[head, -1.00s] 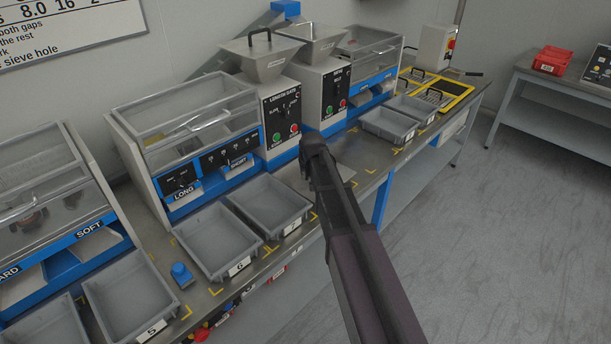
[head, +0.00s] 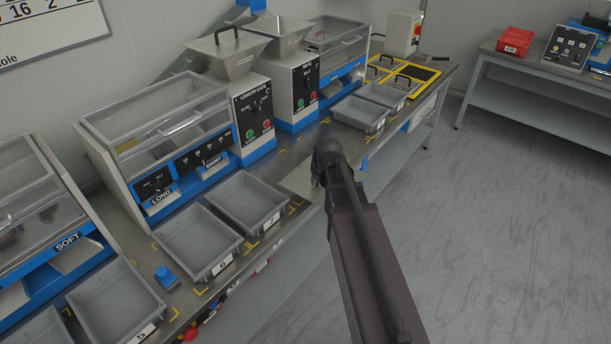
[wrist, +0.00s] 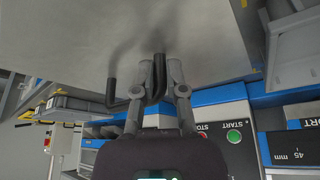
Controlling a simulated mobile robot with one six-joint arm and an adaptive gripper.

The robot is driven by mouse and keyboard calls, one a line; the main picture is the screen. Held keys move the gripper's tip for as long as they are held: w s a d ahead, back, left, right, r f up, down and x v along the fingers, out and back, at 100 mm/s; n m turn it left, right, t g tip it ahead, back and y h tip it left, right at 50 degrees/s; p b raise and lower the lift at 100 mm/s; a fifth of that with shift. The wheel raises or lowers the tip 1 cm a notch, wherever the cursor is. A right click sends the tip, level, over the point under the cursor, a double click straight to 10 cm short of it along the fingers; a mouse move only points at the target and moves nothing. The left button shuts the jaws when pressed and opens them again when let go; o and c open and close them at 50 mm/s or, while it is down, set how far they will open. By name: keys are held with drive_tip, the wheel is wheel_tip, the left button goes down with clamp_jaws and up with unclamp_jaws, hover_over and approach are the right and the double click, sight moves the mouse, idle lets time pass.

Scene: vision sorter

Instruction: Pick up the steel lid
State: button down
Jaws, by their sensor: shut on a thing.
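In the wrist view, my gripper (wrist: 160,88) is shut on a bent black handle (wrist: 112,92). The handle stands on a broad, plain grey plate, the steel lid (wrist: 70,35), which fills the upper part of that view. In the head view, my gripper (head: 320,180) is at the front side of the bench, right of the grey trays. A pale grey flat piece of the lid (head: 303,181) shows just left of it. My arm hides the rest of the lid and the fingertips there. I cannot tell how far the lid is above the bench.
Machines with hoppers (head: 228,62) line the bench's back. A yellow frame (head: 425,88) with black handles lies at the far end. Floor (head: 490,230) to the right is clear.

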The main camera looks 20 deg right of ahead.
drive_tip(key=shift+s+d+r, duration=0.1)
drive_tip(key=shift+s+d, duration=0.2)
drive_tip(key=shift+s, duration=0.1)
drive_tip(key=shift+r, duration=0.1)
idle(0.4)
wheel_tip(320, 180, up, 28)
drive_tip(key=p, duration=2.8)
drive_tip(key=shift+r+p, duration=0.25)
drive_tip(key=shift+p, duration=0.15)
